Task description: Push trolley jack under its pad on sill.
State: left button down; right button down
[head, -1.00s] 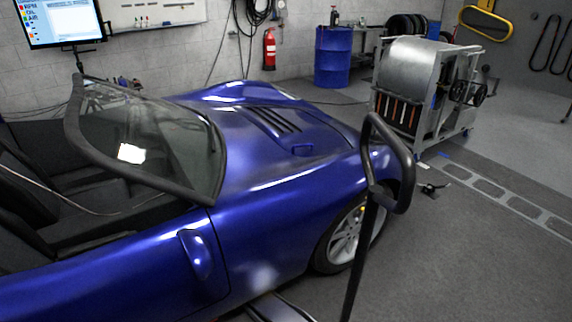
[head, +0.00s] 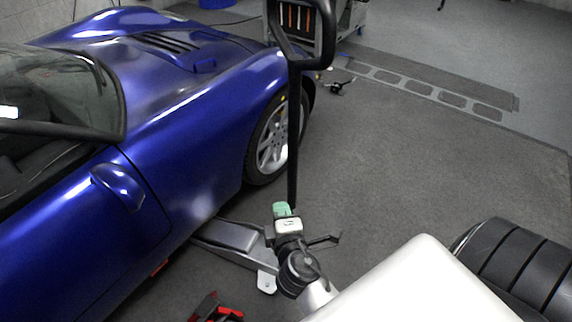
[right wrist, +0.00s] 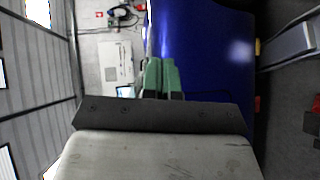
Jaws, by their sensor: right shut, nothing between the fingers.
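The grey trolley jack (head: 235,236) sits low on the floor beside the blue car (head: 190,120), its far end close to the sill. Its black upright handle (head: 293,140) ends in a loop at the top. A small red-orange patch (head: 160,267) shows at the sill below the door; I cannot tell if it is the pad. My right gripper (head: 282,208) has green fingers, shut and empty, and overlaps the jack's near end and handle foot; I cannot tell if they touch. The right wrist view shows the shut fingers (right wrist: 162,75) against the car and part of the jack (right wrist: 287,45). My left gripper is out of view.
A red and black object (head: 216,308) lies near the bottom edge. A metal-framed cart (head: 325,20) stands beyond the car's front. A floor grating (head: 425,88) runs at the back right. The grey floor right of the handle is largely clear.

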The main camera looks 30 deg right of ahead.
notch_tip(320, 180, up, 6)
jog(key=d+t+h, duration=0.1)
jog(key=h, duration=0.1)
jog(key=p, duration=0.2)
send_near(289, 146)
jog(key=w+a, duration=0.1)
jog(key=w, duration=0.3)
jog(key=w+d, duration=0.1)
jog(key=d, duration=0.2)
jog(key=shift+w+r, duration=0.2)
jog(key=shift+w, duration=0.2)
jog(key=shift+w+d, duration=0.15)
jog(key=shift+d, duration=0.3)
jog(key=w+d, duration=0.2)
jog(key=d, duration=0.5)
jog(key=shift+w, duration=0.2)
jog(key=shift+a, duration=0.1)
jog(key=shift+f, duration=0.1)
